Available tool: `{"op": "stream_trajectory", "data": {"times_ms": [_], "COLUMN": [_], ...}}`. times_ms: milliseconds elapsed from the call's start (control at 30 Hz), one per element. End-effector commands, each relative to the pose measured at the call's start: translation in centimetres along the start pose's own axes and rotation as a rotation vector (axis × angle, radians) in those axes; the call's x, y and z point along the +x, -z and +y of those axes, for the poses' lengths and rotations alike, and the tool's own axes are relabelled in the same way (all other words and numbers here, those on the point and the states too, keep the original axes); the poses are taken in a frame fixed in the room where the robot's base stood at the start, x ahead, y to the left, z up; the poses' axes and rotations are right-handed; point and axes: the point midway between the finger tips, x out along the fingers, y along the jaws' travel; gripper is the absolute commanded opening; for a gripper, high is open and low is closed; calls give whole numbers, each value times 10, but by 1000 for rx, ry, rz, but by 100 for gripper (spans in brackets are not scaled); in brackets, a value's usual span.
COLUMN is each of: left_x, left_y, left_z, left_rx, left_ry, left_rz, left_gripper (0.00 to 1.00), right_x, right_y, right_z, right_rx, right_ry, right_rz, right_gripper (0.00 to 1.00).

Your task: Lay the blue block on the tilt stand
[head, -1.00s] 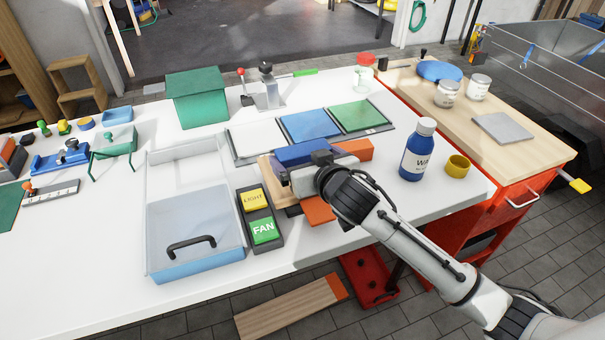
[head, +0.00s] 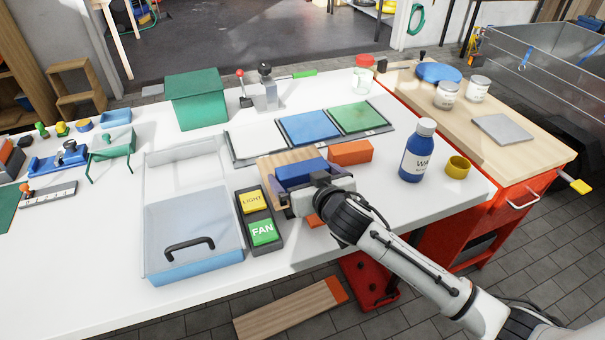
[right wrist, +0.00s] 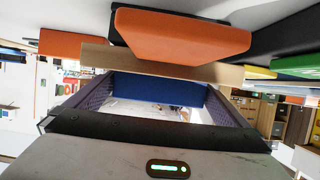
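The blue block (head: 302,171) is between the fingers of my right gripper (head: 300,184), low over the tilt stand. In the right wrist view the block (right wrist: 158,90) spans the gap between the two fingers, with each end against a finger. The tilt stand has a wooden board (head: 283,160), seen behind and left of the block; its pale edge (right wrist: 165,68) crosses the wrist view beside the block. Whether the block touches the board is hard to tell. My left gripper is not in view.
An orange block (head: 351,152) lies just right of the stand. The light and fan switch box (head: 262,218) and a grey-blue tray (head: 192,258) are on the left. Blue and green panels (head: 310,127) lie behind. A blue bottle (head: 416,150) and a yellow cup (head: 457,167) stand right.

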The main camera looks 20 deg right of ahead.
Motion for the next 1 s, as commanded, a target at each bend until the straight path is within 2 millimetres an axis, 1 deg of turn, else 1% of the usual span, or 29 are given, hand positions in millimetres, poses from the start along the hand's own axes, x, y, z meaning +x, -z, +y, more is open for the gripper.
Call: {"op": "stream_trajectory", "data": {"times_ms": [167,267,367,600,700,833,1000], "left_x": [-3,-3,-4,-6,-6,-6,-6], "left_y": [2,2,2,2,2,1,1], "left_z": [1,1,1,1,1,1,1], "left_rx": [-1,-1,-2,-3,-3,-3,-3], "left_ry": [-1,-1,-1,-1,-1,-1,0], "left_rz": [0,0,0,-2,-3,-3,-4], "left_gripper": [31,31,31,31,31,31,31], "right_x": [-2,-12,-29,-81,-98,-114,-121], "right_y": [5,3,3,2,3,3,4], "right_z": [0,0,0,0,0,0,1], "right_rx": [-1,0,1,1,1,1,1], "right_ry": [0,1,1,0,0,0,-2], "right_rz": [2,0,0,-1,-1,0,0], "right_gripper": [100,100,100,100,100,100,100]}}
